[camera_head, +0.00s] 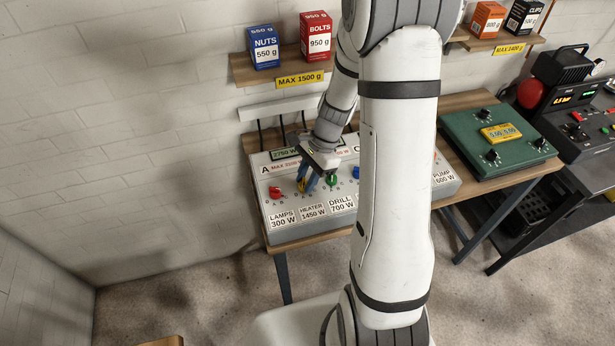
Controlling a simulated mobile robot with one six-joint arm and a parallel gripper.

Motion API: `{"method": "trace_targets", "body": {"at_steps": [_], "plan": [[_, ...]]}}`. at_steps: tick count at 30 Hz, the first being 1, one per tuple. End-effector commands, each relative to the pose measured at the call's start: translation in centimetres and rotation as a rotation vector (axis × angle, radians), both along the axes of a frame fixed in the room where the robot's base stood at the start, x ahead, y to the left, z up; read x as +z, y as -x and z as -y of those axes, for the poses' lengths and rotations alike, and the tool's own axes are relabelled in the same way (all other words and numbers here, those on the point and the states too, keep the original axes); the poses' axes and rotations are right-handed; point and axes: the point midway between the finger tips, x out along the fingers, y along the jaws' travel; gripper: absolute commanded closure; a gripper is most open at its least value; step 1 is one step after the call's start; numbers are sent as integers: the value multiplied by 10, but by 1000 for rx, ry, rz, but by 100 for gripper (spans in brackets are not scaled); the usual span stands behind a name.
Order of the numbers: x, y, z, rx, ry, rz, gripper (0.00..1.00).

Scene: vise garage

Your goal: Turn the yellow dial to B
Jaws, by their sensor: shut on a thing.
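A grey-white control panel (270,217) on a wooden bench carries a row of coloured dials above labels. The yellow dial (301,186) is above the label "HEATER 1450 W". My gripper (305,183) points down onto the yellow dial and is shut on it. The fingers cover most of the dial, so I cannot tell where it points. The letter A shows at the panel's upper left; a letter that looks like C shows near my arm. I cannot make out a B mark.
Close by are a red dial (275,193) over "LAMPS 300 W", a green dial (331,179) over "DRILL 700 W" and a blue dial (357,172). My arm hides the panel's right part. A green device (500,160) stands to the right. A shelf (285,76) with boxes is above.

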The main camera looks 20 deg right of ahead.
Motion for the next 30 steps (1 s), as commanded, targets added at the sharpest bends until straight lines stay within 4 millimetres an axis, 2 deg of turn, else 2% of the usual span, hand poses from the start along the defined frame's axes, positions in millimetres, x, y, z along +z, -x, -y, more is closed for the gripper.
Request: {"method": "trace_targets", "body": {"at_steps": [3, 14, 30], "plan": [[0, 0, 0, 0, 0, 1, 96], [0, -1, 0, 71, 0, 1, 96], [0, -5, -2, 470, -1, 1, 97]]}}
